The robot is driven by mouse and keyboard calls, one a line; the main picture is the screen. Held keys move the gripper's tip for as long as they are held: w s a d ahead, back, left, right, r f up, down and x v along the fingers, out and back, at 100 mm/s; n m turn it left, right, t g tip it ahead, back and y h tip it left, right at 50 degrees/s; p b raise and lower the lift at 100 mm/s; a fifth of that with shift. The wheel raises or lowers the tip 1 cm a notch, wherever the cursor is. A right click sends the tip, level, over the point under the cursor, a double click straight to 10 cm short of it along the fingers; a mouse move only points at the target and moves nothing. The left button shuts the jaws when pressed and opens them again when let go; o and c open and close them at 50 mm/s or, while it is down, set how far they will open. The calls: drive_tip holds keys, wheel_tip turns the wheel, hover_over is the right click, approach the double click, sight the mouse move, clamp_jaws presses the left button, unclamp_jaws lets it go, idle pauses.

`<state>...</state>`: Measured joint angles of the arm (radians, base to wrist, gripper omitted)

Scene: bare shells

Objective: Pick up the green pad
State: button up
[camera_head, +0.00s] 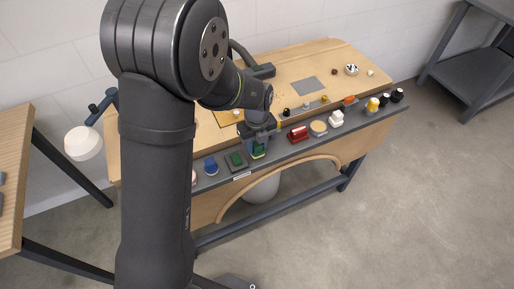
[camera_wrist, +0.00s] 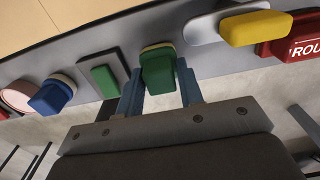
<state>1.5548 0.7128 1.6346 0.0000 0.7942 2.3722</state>
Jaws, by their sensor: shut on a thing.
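A green pad (camera_wrist: 158,72) with a cream layer behind it sits between the two blue fingers of my gripper (camera_wrist: 160,84) in the wrist view, and the jaws are shut on it. In the head view this green pad (camera_head: 258,152) shows below my gripper (camera_head: 257,146), at the grey front strip of the bench. I cannot tell whether it is clear of the strip. A second, smaller green block (camera_wrist: 103,80) lies on a dark square plate just left of my gripper; it also shows in the head view (camera_head: 236,159).
A blue block (camera_wrist: 52,95) stands further left on the strip. To the right are a yellow block (camera_wrist: 257,27) and a red block (camera_head: 298,133). More small items line the strip to the right. The wooden bench top (camera_head: 330,60) has bare areas.

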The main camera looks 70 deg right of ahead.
drive_tip(key=shift+r, duration=0.3)
clamp_jaws()
drive_tip(key=shift+c, duration=1.2)
unclamp_jaws()
drive_tip(key=shift+r, duration=0.35)
wheel_tip(320, 180, up, 3)
drive_tip(key=shift+r, duration=0.1)
drive_tip(key=s+a+r, duration=0.5)
drive_tip(key=s+r, duration=0.1)
drive_tip(key=s, duration=0.4)
drive_tip(key=shift+s+a+r, duration=0.15)
drive_tip(key=shift+a+r, duration=0.1)
